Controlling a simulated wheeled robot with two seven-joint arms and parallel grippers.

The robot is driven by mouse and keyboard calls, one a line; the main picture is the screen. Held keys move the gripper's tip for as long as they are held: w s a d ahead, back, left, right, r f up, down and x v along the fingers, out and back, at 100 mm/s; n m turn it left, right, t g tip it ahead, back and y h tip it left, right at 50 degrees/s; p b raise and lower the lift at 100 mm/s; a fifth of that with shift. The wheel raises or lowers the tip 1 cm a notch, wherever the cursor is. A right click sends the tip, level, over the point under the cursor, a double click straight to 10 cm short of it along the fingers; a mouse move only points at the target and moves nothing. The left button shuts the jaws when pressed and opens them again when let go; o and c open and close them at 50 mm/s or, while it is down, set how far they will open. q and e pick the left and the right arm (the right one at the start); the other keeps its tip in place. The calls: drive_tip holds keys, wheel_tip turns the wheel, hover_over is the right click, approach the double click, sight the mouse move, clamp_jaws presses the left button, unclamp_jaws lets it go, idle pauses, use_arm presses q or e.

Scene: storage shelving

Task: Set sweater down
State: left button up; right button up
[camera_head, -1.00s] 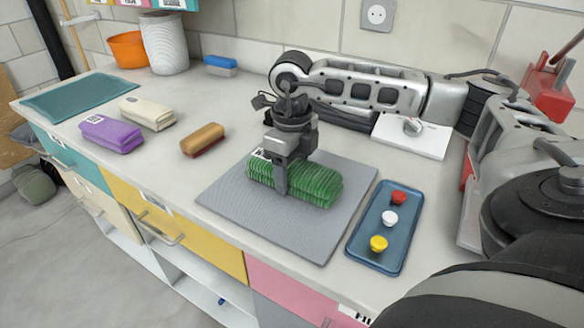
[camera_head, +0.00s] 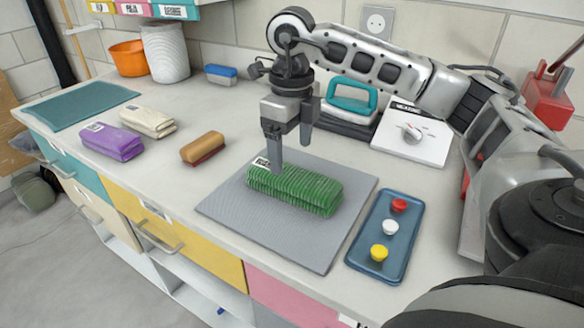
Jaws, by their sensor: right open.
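The folded green striped sweater (camera_head: 300,192) lies on the grey mat (camera_head: 240,215) on the counter, with a small white label at its left end. My right gripper (camera_head: 289,155) is open and empty above the sweater's back edge, its fingers pointing down. One fingertip overlaps the sweater's back edge in the picture; I cannot tell if it touches. My left gripper is not in view.
A blue tray (camera_head: 370,258) with red, white and yellow knobs lies right of the mat. A brown brush (camera_head: 203,147), purple bundle (camera_head: 112,142) and cream bundle (camera_head: 149,121) lie left. A teal-handled device (camera_head: 351,100) and white dial box (camera_head: 412,140) stand behind.

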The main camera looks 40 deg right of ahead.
sight(292, 175)
wheel_tip(292, 175, up, 4)
drive_tip(key=shift+r, duration=0.25)
drive_tip(key=shift+f, duration=0.1)
idle(0.4)
